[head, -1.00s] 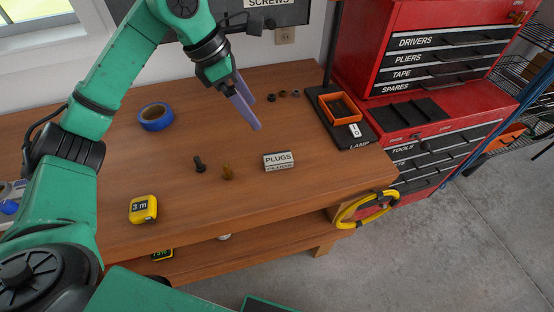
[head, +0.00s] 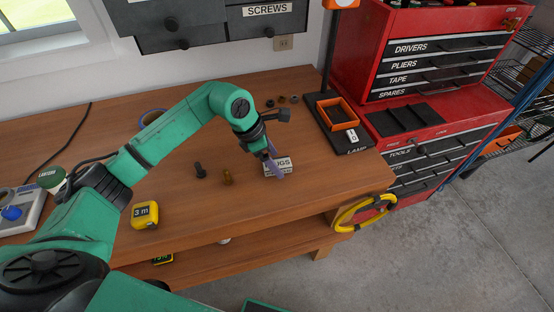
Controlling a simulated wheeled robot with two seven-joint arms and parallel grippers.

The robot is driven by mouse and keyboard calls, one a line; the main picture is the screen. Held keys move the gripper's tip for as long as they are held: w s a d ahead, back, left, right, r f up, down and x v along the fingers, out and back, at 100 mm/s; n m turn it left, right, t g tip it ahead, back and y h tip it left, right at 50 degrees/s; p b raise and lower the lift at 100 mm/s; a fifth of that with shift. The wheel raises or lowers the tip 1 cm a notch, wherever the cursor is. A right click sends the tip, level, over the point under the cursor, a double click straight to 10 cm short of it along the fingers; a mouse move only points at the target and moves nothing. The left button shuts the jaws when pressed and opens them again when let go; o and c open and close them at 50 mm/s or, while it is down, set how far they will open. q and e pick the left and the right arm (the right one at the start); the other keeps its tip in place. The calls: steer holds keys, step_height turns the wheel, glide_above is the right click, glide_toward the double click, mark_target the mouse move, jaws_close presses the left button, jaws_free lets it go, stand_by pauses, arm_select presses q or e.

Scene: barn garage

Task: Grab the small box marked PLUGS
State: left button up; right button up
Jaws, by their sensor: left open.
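The small box marked PLUGS (head: 286,164) stands on the wooden workbench, right of the middle of the head view. It is white or grey with dark letters, and the first part of its label is hidden by my gripper. My left gripper (head: 274,170) reaches down from the left with its purple fingers at the box. The fingers are open, and one finger shows in front of the box's left part. I cannot tell whether they touch it. My right gripper is not in view.
On the workbench (head: 230,212), a dark bolt (head: 200,171) and a brass piece (head: 228,177) stand left of the box. A yellow tape measure (head: 145,214) is further left. The orange lamp tray (head: 335,114) and red tool chest (head: 440,70) are at the right.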

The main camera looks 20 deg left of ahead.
arm_select(q)
steer(key=shift+d+f, duration=0.15)
steer(key=shift+f, duration=0.2)
jaws_close()
steer(key=shift+w+r, duration=0.1)
steer(key=shift+r, duration=0.05)
